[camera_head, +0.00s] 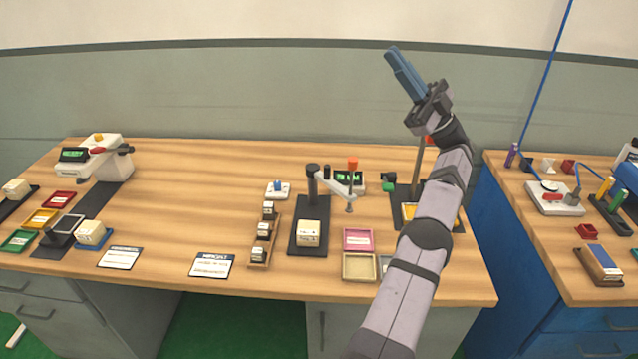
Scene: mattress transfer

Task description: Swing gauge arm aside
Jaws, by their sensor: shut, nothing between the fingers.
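The gauge stands near the middle of the wooden table, with a black base plate (294,243) and an upright black post (312,184). Its white gauge arm (335,187) reaches to the right from the post. An orange knob (352,163) tops its free end, and a thin probe (349,206) hangs below. A pale block (309,237) with a label sits on the base plate, left of the probe. My gripper (391,52) is raised high in front of the wall, above and right of the gauge. Its blue fingers are shut and empty, pointing up and left.
A wooden rack (262,253) with small labelled blocks stands left of the base plate. A pink tray (357,240) and a beige tray (359,267) lie to its right.

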